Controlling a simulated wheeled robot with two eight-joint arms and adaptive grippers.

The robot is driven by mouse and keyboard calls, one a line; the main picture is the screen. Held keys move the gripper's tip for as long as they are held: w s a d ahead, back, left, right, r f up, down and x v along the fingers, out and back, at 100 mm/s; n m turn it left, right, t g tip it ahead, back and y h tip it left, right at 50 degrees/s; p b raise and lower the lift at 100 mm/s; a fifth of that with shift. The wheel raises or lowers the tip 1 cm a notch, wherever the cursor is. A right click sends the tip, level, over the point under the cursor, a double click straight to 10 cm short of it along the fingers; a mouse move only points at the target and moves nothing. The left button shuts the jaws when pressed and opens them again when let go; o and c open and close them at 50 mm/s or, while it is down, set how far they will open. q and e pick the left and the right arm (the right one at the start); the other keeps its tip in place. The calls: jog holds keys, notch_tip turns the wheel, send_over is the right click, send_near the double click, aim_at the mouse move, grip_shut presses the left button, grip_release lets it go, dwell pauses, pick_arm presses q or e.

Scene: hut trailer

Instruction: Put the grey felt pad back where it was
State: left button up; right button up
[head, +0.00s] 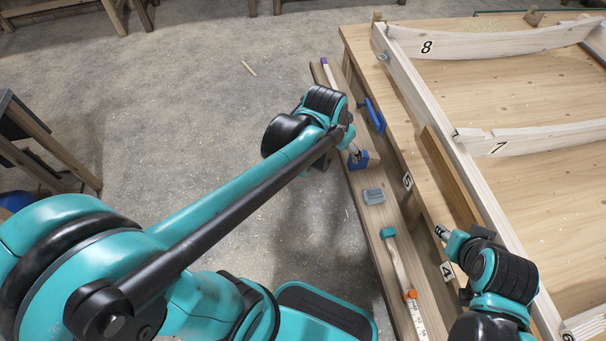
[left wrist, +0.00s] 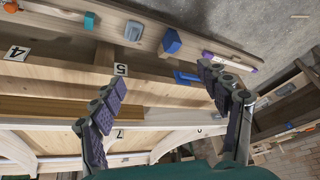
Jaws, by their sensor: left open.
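A small grey block-like piece (head: 373,196), which looks like the grey felt pad, lies on the narrow wooden ledge (head: 372,222) beside the large bench. It also shows in the left wrist view (left wrist: 133,30), near the top. My left gripper (head: 352,150) is over the ledge, close to a blue block (head: 358,160). In the left wrist view my left gripper (left wrist: 171,92) has its fingers wide apart with nothing between them; the pad is beyond the fingertips. My right gripper (head: 442,234) is at the bench edge near label 4; its fingers are too small to judge.
A blue clamp-like tool (head: 374,115) is at the bench edge. Numbered timber ribs (head: 480,45) stand on the bench. The floor at left is mostly clear.

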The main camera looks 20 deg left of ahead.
pick_arm(q)
jog(key=s+a+n+t, duration=0.1)
jog(key=s+a+n, duration=0.1)
jog(key=s, duration=0.4)
jog(key=s+a+r+n+t, duration=0.1)
jog(key=s+a, duration=0.1)
jog(key=s, duration=0.5)
jog(key=shift+a+n+y, duration=0.3)
jog(key=shift+n+y, duration=0.1)
jog(key=shift+s, duration=0.1)
